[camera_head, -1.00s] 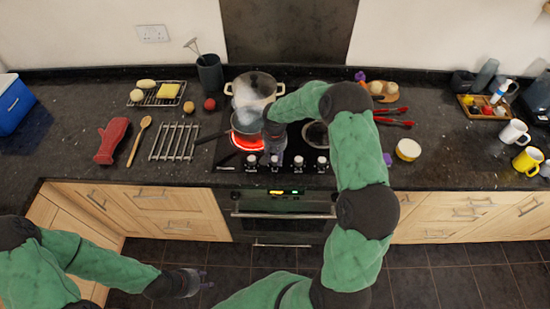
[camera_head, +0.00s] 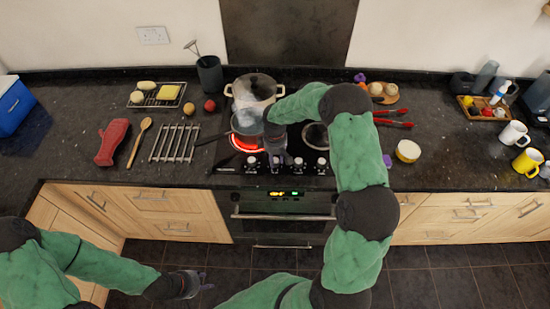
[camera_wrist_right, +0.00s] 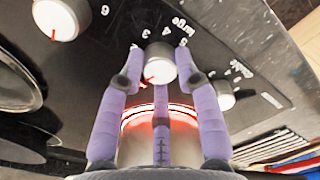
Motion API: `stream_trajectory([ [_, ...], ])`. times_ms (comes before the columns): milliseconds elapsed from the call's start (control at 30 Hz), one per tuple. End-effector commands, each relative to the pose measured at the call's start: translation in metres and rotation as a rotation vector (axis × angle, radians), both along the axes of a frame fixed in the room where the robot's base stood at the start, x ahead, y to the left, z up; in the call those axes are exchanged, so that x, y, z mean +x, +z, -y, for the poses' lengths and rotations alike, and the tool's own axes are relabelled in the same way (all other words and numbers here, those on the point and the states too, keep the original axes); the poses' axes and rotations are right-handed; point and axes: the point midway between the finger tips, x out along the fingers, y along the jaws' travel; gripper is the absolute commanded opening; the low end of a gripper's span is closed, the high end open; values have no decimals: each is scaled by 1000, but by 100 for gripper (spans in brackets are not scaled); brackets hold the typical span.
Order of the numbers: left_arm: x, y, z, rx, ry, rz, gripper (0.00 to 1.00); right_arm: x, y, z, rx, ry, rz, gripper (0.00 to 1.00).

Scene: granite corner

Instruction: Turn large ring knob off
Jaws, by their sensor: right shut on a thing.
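The large ring knob (camera_wrist_right: 161,63) is silver, beside printed numbers and the word "large" on the black cooktop in the right wrist view. Its red mark points to the lower left of that picture. My right gripper (camera_wrist_right: 158,68) is shut on this knob, with purple fingers around its sides. In the head view my right gripper (camera_head: 277,158) is over the front row of knobs and partly hides them. A burner ring (camera_head: 245,146) glows red under a dark pan (camera_head: 247,122). My left gripper (camera_head: 198,284) hangs low above the floor; its finger opening is unclear.
Other knobs (camera_head: 298,165) stand close beside, and one (camera_wrist_right: 62,18) shows at the wrist view's upper left. A lidded pot (camera_head: 255,92) stands behind the pan. A metal rack (camera_head: 175,143) and red mitt (camera_head: 112,142) lie left, and a yellow-and-white bowl (camera_head: 408,151) right.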

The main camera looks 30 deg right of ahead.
Motion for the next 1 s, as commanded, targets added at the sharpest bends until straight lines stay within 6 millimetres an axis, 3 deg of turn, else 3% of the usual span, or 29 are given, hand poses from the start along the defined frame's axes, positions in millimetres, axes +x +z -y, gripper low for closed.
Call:
stream_trajectory([
  [500,0,7,0,0,0,0,40,0,0,0,0,365,0,1],
  [1000,0,8,0,0,0,0,40,0,0,0,-1,449,1,1],
])
